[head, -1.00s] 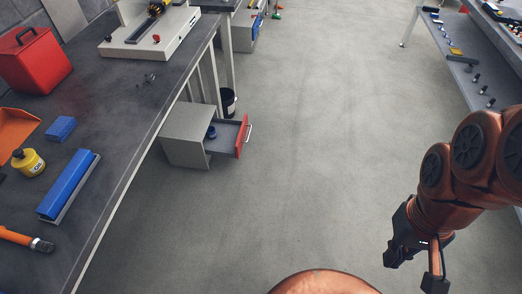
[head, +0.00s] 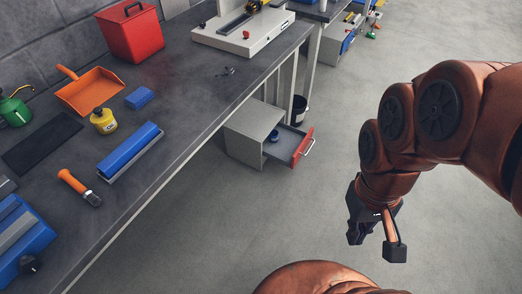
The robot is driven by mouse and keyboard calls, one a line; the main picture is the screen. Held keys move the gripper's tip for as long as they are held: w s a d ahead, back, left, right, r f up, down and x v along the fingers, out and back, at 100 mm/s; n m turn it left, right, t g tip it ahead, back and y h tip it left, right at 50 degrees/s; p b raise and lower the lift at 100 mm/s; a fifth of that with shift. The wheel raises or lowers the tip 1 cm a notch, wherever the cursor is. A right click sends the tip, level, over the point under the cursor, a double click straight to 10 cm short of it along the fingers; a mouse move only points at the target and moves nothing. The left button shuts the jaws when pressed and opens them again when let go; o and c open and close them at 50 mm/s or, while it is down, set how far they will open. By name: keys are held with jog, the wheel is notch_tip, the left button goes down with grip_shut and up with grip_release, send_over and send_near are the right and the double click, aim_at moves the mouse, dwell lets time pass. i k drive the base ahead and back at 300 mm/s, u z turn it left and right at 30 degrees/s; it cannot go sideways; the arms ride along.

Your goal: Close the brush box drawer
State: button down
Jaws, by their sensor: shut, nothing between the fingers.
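The brush box (head: 251,131) is a grey cabinet on the floor beside the bench. Its drawer (head: 286,147) stands pulled out to the right, with a red front (head: 303,147) and a pale handle (head: 310,149). A small dark blue round thing (head: 273,136) shows in the drawer. My gripper (head: 376,242) is shut and empty at the lower right. In the picture it is right of and below the drawer, apart from it.
The dark bench (head: 190,100) runs along the left, its edge close to the box. On it are a red bin (head: 131,36), an orange dustpan (head: 90,92) and a blue block (head: 130,152). A black bucket (head: 298,110) stands behind the drawer. The floor (head: 230,230) is clear.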

aim_at(291, 145)
jog(key=u, duration=0.4)
jog(key=i, duration=1)
jog(key=z, duration=0.1)
